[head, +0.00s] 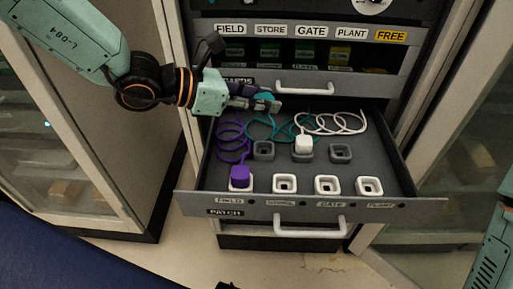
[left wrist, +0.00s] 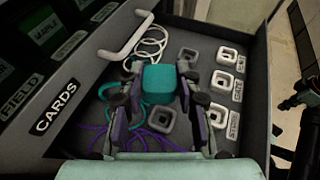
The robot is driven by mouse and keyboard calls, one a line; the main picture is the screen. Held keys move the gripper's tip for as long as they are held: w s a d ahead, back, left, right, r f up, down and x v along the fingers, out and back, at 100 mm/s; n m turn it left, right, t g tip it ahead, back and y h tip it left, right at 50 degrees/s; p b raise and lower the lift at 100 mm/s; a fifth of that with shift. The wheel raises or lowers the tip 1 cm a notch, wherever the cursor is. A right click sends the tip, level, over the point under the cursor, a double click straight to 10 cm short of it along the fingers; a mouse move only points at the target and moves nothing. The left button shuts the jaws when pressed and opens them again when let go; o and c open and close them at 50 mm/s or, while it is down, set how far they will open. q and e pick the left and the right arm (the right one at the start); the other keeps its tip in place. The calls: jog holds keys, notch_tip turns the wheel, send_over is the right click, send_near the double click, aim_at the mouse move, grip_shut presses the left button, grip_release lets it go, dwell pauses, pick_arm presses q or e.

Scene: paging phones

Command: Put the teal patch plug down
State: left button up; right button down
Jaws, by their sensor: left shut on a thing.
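My left gripper (head: 264,104) is shut on the teal plug (head: 266,97) and holds it over the back of the open patch drawer (head: 390,150). The teal plug also shows between the fingers in the left wrist view (left wrist: 158,78). Its teal cord (head: 262,128) coils down into the drawer. The purple plug (head: 240,175) sits on the front-row socket above the FIELD label. The white plug (head: 303,143) sits at the middle grey socket. The grey sockets at left (head: 264,151) and right (head: 340,153) are empty. My right gripper is not seen.
Three white front-row sockets (head: 285,184), (head: 327,185), (head: 369,186) are empty. The cards drawer above has a handle (head: 304,90) close to the gripper. Purple (head: 230,135) and white (head: 340,123) cords coil at the back. Cabinet doors stand on both sides.

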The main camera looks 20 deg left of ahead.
pick_arm(q)
jog(key=shift+s+f, duration=0.1)
jog(key=shift+f, duration=0.15)
jog(key=f, duration=0.1)
jog(key=f+b, duration=0.1)
jog(key=f, duration=0.1)
jog(key=f+b, duration=0.1)
jog(key=f, duration=0.1)
jog(key=shift+d+f, duration=0.25)
jog(key=shift+a+f, duration=0.15)
jog(key=shift+f, duration=0.35)
notch_tip(320, 180, down, 3)
jog(key=shift+b, duration=0.7)
jog(key=shift+w+f, duration=0.1)
jog(key=shift+w, duration=0.1)
jog(key=shift+s, duration=0.15)
